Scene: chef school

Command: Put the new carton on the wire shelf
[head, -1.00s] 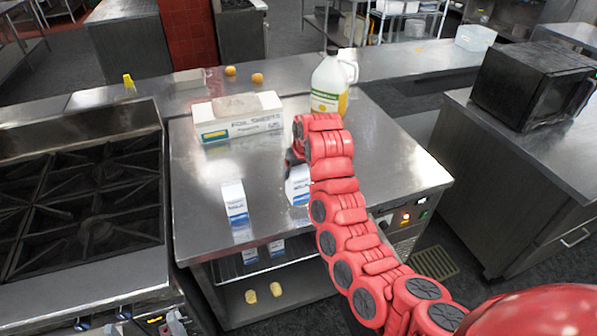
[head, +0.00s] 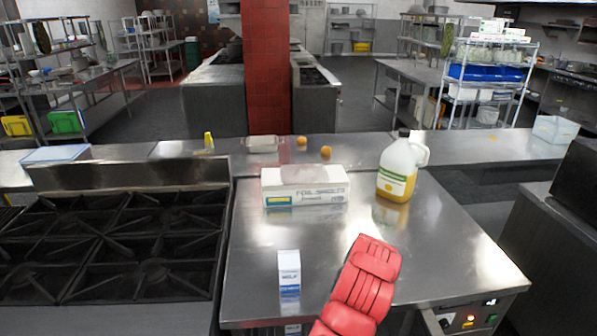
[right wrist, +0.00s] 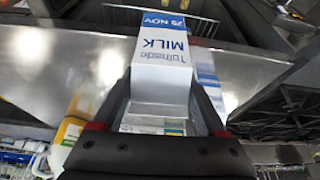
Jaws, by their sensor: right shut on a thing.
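A white and blue milk carton (right wrist: 162,75) fills the middle of the right wrist view, its MILK label and a 25 NOV date showing. My right gripper (right wrist: 160,112) is shut on it, a finger on each side. In the head view my right arm hides both gripper and held carton. A second milk carton (head: 289,272) stands upright on the steel counter (head: 250,235), left of my right arm. My left gripper is not in view.
A foil sheets box (head: 305,188) and a jug of yellow liquid (head: 397,170) stand at the counter's back. A stove (head: 120,245) adjoins on the left. A wire rack (head: 490,75) with blue bins stands far back right.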

